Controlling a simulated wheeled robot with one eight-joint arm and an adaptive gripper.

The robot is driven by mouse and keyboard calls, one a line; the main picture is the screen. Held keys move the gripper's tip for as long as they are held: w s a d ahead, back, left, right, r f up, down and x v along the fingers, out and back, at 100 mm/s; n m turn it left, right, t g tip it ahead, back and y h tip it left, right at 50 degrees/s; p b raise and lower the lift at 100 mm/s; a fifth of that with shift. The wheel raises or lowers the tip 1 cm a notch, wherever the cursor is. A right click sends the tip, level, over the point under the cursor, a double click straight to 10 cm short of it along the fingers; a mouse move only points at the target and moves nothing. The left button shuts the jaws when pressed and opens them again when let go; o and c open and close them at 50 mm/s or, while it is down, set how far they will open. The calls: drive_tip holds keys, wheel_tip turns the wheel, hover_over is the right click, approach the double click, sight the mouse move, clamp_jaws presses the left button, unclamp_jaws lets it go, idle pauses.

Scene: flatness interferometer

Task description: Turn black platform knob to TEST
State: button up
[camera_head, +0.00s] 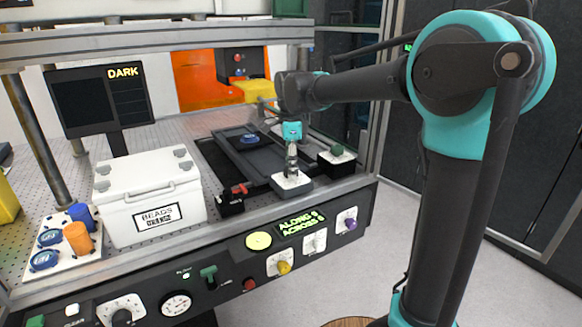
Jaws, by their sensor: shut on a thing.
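My gripper (291,170) points straight down over a small white-topped block (302,188) at the front right of the platform. Its fingers are shut on the small knob on top of that block. The fingers hide most of the knob, so its colour, pointer and setting cannot be read. No TEST label is legible. Another black knob (121,317) sits on a white dial plate at the lower left of the front panel, apart from my gripper.
A black block with a green knob (337,151) stands close right of my gripper. A black block with a red lever (236,191) stands left. Behind lies a dark tray (222,162) with a blue disc. A white BEADS case (150,190) and a metal frame post (44,150) stand left.

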drive_tip(key=m, duration=0.5)
drive_tip(key=shift+m, duration=0.3)
drive_tip(key=m, duration=0.4)
drive_tip(key=shift+m, duration=0.4)
drive_tip(key=o, duration=1.1)
drive_tip(key=shift+o, duration=0.2)
wheel_tip(320, 180, up, 12)
